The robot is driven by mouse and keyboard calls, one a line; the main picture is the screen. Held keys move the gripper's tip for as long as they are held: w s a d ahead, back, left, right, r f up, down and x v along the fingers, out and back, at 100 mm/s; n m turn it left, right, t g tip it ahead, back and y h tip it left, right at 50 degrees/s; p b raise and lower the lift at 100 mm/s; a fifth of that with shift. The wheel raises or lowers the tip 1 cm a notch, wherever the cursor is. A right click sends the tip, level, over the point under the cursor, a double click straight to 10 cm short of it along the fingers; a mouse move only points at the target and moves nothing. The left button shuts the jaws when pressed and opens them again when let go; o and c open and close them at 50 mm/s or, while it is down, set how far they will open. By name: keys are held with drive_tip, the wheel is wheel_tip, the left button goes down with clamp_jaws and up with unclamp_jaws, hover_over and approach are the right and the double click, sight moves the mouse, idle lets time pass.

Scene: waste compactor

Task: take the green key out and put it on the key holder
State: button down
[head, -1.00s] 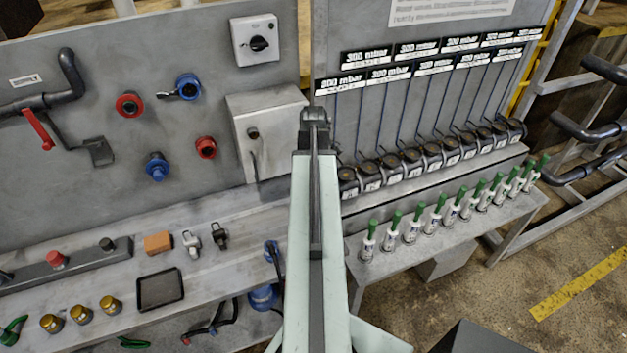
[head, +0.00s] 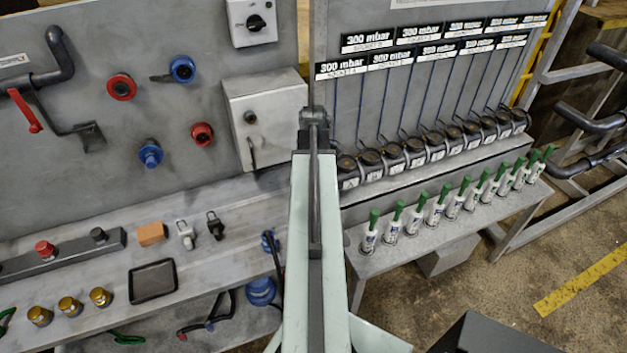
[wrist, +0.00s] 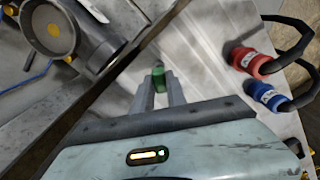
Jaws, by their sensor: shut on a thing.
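My gripper (wrist: 163,92) is in the wrist view, its two grey fingers shut on a small green piece, the green key (wrist: 158,78). Only the key's green part shows between the fingertips; the rest of it is hidden. The key is over or near a pale grey metal surface (wrist: 185,45); I cannot tell whether it touches it. In the head view my own arm covers the gripper and the key. I cannot make out the key holder for certain in either view.
A round dark gauge (wrist: 52,28) is left of the gripper, and red (wrist: 250,62) and blue (wrist: 263,94) plugs with black cables are right. In the head view a grey box (head: 268,122) is on the panel, and several green-topped bottles (head: 436,214) line a right ledge.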

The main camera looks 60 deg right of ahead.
drive_tip(key=shift+f+b, duration=1.7)
drive_tip(key=shift+b, duration=0.05)
idle(1.2)
drive_tip(key=c, duration=1.3)
unclamp_jaws()
drive_tip(key=shift+o, duration=0.2)
drive_tip(key=shift+c, duration=0.4)
wheel_tip(320, 180, up, 7)
drive_tip(key=p, duration=0.7)
drive_tip(key=shift+r, duration=0.1)
